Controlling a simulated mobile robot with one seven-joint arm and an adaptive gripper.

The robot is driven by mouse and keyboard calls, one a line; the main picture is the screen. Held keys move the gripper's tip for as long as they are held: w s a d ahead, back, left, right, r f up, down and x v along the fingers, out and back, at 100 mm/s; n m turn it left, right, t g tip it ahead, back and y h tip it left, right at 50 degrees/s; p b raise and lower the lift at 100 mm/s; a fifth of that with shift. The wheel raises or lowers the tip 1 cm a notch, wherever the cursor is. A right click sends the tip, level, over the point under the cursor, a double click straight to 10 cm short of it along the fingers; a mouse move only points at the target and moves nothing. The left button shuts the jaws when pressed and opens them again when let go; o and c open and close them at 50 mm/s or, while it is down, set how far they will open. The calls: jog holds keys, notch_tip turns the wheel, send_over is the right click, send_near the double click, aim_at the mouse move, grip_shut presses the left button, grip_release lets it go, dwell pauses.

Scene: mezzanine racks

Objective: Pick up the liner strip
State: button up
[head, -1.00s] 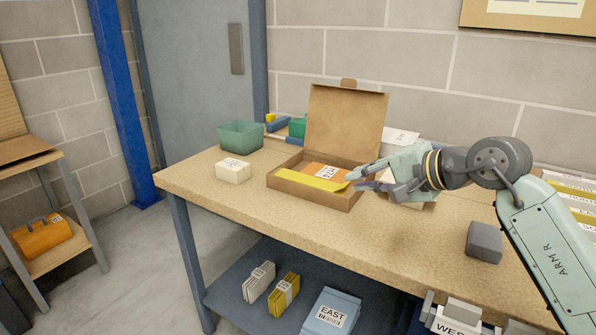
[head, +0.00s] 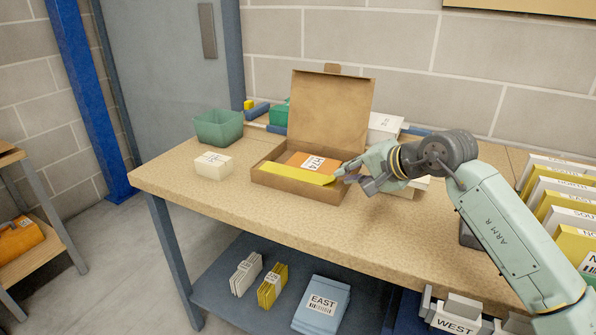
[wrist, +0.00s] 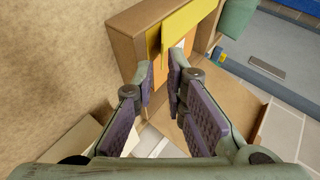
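The yellow strip (head: 297,175), which I take for the liner strip, lies along the near side of an open cardboard box (head: 300,190) on the bench. It also shows in the wrist view (wrist: 195,25), just beyond my fingertips. My gripper (head: 342,176) is at the right end of the box, close to the strip's right end. In the wrist view my gripper (wrist: 162,70) has its fingers apart, with a gap between the tips and nothing seen held. An orange item with a label reading H74 (head: 314,162) lies in the box behind the strip.
The raised box lid (head: 330,110) stands behind. A white labelled block (head: 213,165) and a green bin (head: 218,127) are to the left. White items (head: 385,127) lie behind my arm. The bench front (head: 260,212) is clear. A blue EAST package (head: 321,303) is on the lower shelf.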

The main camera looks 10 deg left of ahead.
jog(key=x, duration=0.3)
jog(key=shift+w+a+f+p, duration=0.1)
jog(key=shift+w+a+p, duration=0.15)
jog(key=shift+a+p, duration=0.1)
jog(key=c, duration=0.3)
grip_shut()
notch_tip(320, 180, up, 18)
jog(key=b, duration=0.1)
notch_tip(320, 180, up, 6)
jog(key=p, duration=0.5)
send_over(339, 186)
jog(key=shift+w, duration=0.1)
dwell(1.1)
